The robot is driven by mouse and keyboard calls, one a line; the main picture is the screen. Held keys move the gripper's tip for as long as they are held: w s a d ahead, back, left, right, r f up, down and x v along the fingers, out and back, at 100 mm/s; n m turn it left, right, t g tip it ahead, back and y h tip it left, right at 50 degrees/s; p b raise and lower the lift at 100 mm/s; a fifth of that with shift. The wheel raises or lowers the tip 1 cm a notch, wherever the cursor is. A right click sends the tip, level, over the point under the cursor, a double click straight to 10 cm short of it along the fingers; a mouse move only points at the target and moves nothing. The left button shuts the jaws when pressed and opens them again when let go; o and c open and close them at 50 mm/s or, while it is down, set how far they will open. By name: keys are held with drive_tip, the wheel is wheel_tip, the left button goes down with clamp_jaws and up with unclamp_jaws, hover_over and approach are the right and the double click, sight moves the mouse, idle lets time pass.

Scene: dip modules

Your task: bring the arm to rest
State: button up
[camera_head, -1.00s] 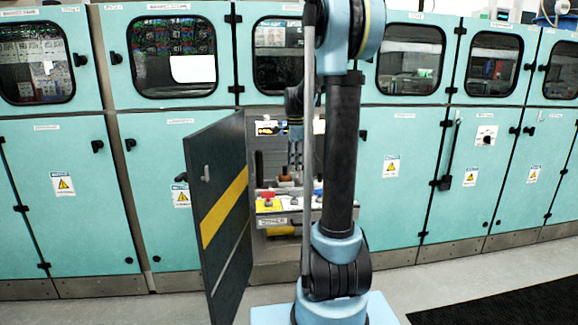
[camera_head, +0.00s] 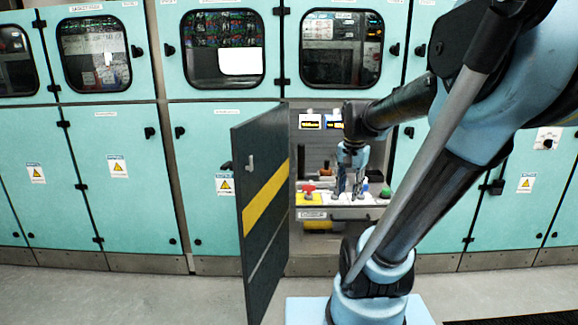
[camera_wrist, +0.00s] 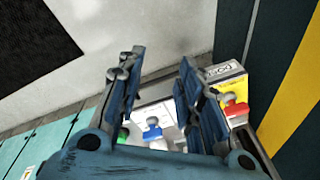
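My gripper (camera_head: 348,194) points down over the tray (camera_head: 313,214) of the open cabinet, behind its dark door. In the wrist view my gripper (camera_wrist: 159,62) has its two fingers spread apart, with nothing between the tips. A red-handled piece (camera_wrist: 236,107) on a yellow base lies to the right of the fingers. A blue piece (camera_wrist: 152,130) shows between the fingers and a green piece (camera_wrist: 123,134) beside the left finger. Whether the fingers touch the tray pieces cannot be told from the head view.
The dark cabinet door (camera_head: 262,215) with a yellow stripe stands open to the left of the tray. Teal cabinets (camera_head: 88,180) line the wall on both sides. The grey floor (camera_head: 120,297) in front is clear. A black mat (camera_wrist: 32,45) shows in the wrist view.

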drive_tip(key=s+f+n, duration=0.7)
drive_tip(key=s+f, duration=0.3)
drive_tip(key=s, duration=0.2)
drive_tip(key=shift+t, duration=0.4)
drive_tip(key=shift+w+f, duration=0.15)
drive_tip(key=shift+w, duration=0.25)
